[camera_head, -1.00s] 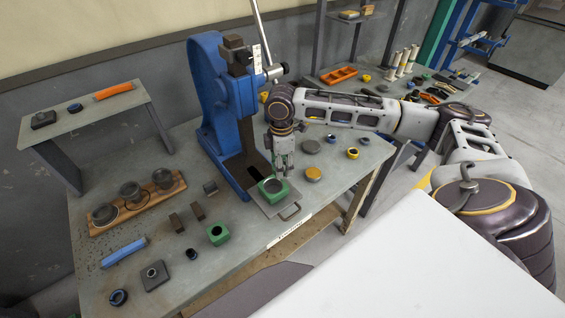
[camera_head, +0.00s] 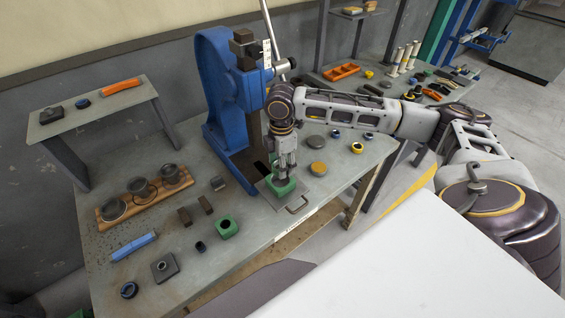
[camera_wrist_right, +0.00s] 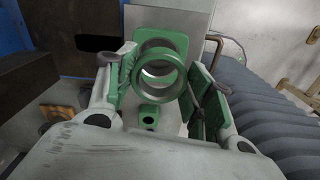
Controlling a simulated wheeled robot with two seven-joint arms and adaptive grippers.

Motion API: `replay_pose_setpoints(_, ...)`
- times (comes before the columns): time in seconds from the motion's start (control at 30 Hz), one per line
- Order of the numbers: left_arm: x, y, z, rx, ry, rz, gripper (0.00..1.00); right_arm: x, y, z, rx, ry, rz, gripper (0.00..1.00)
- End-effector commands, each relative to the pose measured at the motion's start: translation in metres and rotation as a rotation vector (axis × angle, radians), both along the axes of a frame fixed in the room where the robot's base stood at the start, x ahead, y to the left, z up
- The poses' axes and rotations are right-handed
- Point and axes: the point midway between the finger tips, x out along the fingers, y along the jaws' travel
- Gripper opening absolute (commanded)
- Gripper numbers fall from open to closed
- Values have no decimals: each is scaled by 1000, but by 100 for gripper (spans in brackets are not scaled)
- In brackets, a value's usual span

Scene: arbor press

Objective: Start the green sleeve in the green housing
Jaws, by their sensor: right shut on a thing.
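My right gripper (camera_head: 284,174) points down over the green housing (camera_head: 283,189), which sits on the plate in front of the blue press. The gripper hides the housing's bore in the head view. I cannot tell whether the sleeve touches the housing. My left gripper is not in view.
The blue press (camera_head: 222,90) stands close to my right gripper. A smaller green block (camera_head: 228,227) with a hole sits on the table. A wooden rack (camera_head: 145,195), dark blocks and a blue tool (camera_head: 133,247) lie left; a yellow disc (camera_head: 318,169) and rings lie right.

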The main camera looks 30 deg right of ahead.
Motion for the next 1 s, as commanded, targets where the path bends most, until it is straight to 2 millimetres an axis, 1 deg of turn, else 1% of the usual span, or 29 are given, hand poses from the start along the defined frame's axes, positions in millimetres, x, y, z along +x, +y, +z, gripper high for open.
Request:
replay_pose_setpoints(0.33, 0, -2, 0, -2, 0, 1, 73, 1, 1, 1, 0, -1, 105, 21)
replay_pose_setpoints(0.77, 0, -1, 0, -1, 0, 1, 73, 1, 1, 0, 0, -1, 111, 21)
replay_pose_setpoints(1.0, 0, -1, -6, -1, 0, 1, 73, 1, 1, -4, 0, -2, 111, 21)
